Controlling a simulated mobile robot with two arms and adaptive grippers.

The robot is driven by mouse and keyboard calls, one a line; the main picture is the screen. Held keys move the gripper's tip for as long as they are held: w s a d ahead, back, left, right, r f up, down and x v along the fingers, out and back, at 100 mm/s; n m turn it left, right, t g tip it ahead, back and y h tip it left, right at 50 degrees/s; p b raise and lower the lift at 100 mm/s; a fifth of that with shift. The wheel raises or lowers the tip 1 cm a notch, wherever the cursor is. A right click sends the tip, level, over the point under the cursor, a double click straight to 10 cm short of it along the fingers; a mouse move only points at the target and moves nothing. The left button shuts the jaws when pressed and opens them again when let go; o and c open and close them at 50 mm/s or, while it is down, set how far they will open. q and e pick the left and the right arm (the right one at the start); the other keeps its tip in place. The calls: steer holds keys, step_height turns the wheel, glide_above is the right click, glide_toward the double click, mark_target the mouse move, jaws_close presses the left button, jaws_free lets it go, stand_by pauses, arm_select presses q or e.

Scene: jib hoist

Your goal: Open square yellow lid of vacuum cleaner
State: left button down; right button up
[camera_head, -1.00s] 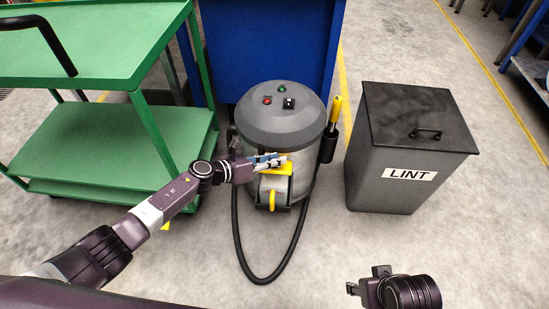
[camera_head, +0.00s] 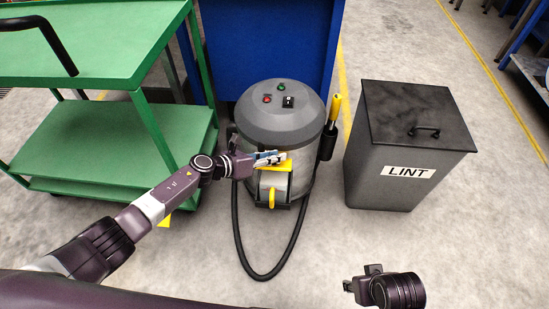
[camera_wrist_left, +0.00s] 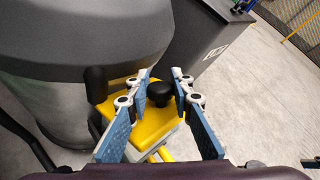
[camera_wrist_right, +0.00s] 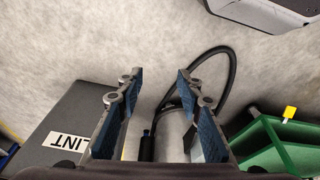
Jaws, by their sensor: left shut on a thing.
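The vacuum cleaner (camera_head: 281,121) is a grey canister with a dark domed top. Its square yellow lid (camera_head: 276,167) is low on the front and also shows in the left wrist view (camera_wrist_left: 156,126), with a black knob (camera_wrist_left: 160,92) on top. My left gripper (camera_head: 279,157) is at the lid, its fingers either side of the knob and shut on it. The fingers partly cover the lid in the head view; I cannot tell whether it is raised. My right gripper (camera_wrist_right: 158,78) is open and empty, away from the vacuum.
A black hose (camera_head: 265,277) loops on the floor before the vacuum. A grey LINT bin (camera_head: 383,187) stands to the right, a green trolley (camera_head: 100,145) to the left, and a blue cabinet (camera_head: 270,50) behind. The floor between the vacuum and bin is clear.

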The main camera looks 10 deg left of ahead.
steer(key=shift+w+a+f+n, duration=0.2)
steer(key=shift+w+a+n, duration=0.05)
steer(key=shift+n, duration=0.15)
steer(key=shift+c, duration=1.2)
steer(key=w+a+n, duration=0.1)
steer(key=n, duration=0.1)
steer(key=w+a+f+n, duration=0.1)
steer(key=w+n, duration=0.1)
steer(key=w+a+n+h, duration=0.1)
steer(key=shift+w+a+f+n+t, duration=0.25)
steer(key=shift+a+n+t, duration=0.1)
steer(key=shift+n+t, duration=0.05)
jaws_close()
steer(key=w+a+r+n+t, duration=0.45)
steer(key=w+a+n, duration=0.35)
steer(key=a+n, duration=0.45)
steer(key=w+a+r+n+t, duration=0.45)
steer(key=w+a+n, duration=0.4)
steer(key=n, duration=0.65)
steer(key=shift+t+y, duration=0.4)
steer(key=x, duration=0.9)
steer(key=shift+f, duration=0.5)
